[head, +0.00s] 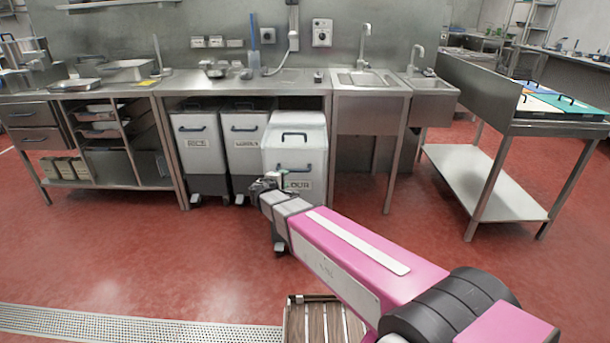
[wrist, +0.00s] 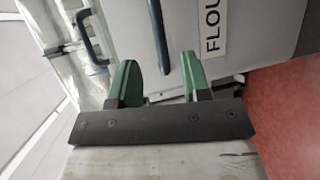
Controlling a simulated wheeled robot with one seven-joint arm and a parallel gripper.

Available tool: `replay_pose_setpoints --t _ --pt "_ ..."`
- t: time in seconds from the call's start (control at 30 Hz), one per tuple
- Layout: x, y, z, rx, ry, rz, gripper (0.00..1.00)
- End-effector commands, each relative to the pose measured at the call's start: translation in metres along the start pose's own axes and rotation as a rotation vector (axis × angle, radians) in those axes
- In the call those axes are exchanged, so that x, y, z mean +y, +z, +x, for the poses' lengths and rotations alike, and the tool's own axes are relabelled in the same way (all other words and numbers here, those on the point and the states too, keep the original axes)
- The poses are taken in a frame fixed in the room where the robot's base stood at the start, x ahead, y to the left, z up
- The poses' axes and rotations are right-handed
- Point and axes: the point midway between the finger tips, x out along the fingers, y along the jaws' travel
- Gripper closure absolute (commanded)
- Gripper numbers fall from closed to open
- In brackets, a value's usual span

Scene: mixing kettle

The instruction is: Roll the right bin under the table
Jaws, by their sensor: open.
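The right bin (head: 296,138) is white with a sloped lid, a dark handle on top and another on its front. It stands on castors, jutting forward from under the steel table (head: 285,84). My gripper (head: 272,182) is at its front face. In the wrist view, the green fingers of my gripper (wrist: 160,72) are spread apart. The lower end of the bin's dark front handle (wrist: 158,35) shows between them; I cannot tell whether they touch it. The bin's label (wrist: 213,25) reads "FLOU". My arm hides the bin's lower part in the head view.
Two similar bins, the left (head: 203,150) and middle (head: 244,145), stand under the table close beside it. A table leg (head: 328,145) is just right of the bin. A slatted wooden platform (head: 322,322) lies near me. Red floor is open in front.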

Motion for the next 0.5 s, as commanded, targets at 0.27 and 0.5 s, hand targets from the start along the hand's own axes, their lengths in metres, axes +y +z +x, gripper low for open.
replay_pose_setpoints --t 0.27,0.5 --pt "0.002 -0.009 0.02 0.013 0.018 -0.013 0.56" --pt "0.003 -0.009 0.064 0.011 0.016 -0.012 0.56"
